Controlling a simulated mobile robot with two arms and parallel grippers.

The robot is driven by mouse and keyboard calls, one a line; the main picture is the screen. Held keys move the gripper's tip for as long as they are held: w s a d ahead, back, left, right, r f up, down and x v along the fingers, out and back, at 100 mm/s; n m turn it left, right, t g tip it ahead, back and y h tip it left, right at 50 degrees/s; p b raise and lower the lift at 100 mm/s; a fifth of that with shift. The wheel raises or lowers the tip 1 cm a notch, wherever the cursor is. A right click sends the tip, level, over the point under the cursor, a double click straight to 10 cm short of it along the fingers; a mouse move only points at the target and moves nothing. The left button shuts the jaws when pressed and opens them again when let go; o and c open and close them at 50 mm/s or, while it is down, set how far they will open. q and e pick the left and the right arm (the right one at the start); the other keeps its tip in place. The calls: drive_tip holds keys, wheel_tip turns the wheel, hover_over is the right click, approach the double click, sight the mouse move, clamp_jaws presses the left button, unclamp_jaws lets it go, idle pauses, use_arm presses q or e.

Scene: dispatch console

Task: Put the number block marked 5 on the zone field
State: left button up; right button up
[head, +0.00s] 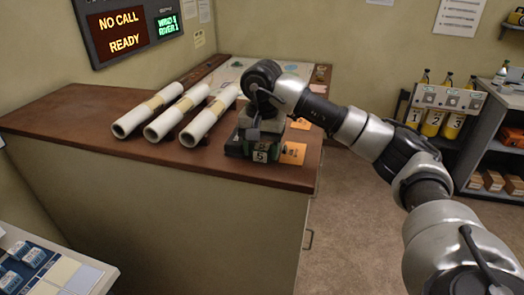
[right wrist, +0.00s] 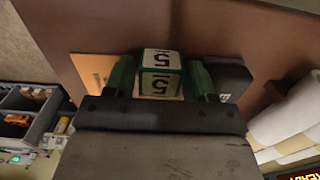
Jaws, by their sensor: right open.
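The number block (head: 261,156) marked 5 sits on the brown counter top near its front right edge. It is white with dark green edges; in the right wrist view the block (right wrist: 160,73) shows a 5 on two faces. My right gripper (right wrist: 161,82) is open, pointing down, with one green finger on each side of the block. I cannot tell whether the fingers touch it. In the head view the right gripper (head: 259,142) partly hides the block. My left gripper is not in view. I cannot make out which surface is the zone field.
An orange card (head: 292,153) lies beside the block, and a dark object (right wrist: 232,78) stands close on its other side. Three white paper rolls (head: 165,113) lie to the left. A board (head: 58,272) with blue blocks and pale fields is at the lower left.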

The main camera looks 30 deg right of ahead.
drive_tip(key=c, duration=0.7)
drive_tip(key=shift+c, duration=0.3)
drive_tip(key=shift+r, duration=0.15)
